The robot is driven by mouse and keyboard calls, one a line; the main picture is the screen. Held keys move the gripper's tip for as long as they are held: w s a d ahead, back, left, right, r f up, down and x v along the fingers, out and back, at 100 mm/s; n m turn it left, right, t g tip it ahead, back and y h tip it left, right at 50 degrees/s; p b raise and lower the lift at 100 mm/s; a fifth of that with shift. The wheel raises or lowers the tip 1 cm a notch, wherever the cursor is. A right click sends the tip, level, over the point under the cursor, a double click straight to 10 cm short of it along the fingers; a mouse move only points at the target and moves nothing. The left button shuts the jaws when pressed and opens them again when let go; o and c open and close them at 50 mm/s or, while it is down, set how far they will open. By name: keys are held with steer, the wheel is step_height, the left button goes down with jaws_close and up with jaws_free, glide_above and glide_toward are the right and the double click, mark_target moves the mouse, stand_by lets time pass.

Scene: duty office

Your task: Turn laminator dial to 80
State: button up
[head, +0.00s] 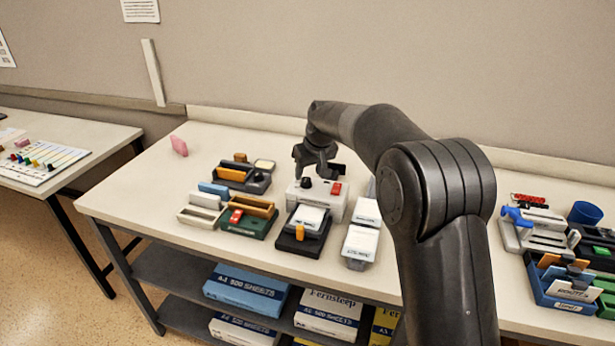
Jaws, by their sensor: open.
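The laminator (322,200) is a pale box near the middle of the table in the head view. A dark round dial (306,182) sits on its top left, with a red switch (336,189) to its right. Any scale or numbers around the dial are too small to read. My gripper (311,172) is open and points down over the laminator, close above the dial. I cannot tell whether its fingers touch the dial. My arm and gripper hide part of the laminator's back.
A black device with white paper (290,243) stands in front of the laminator. White packs (360,244) lie to its right, and several trays and a green box (246,225) to its left. A blue organizer (552,285) is at far right. The table's front left is clear.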

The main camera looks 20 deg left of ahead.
mark_target(306, 179)
steer(key=shift+x, duration=1.65)
steer(key=c, duration=1)
steer(key=m, duration=0.1)
steer(key=m+h, duration=0.1)
steer(key=m, duration=0.1)
steer(key=m+t, duration=0.1)
steer(key=shift+s+a, duration=0.2)
steer(key=shift+a, duration=0.05)
steer(key=m+h, duration=0.1)
steer(key=m, duration=0.2)
steer(key=m+h, duration=0.1)
steer(key=m, duration=0.1)
steer(key=shift+a+m+h, duration=0.1)
steer(key=shift+m+h, duration=0.2)
steer(key=shift+m, duration=0.1)
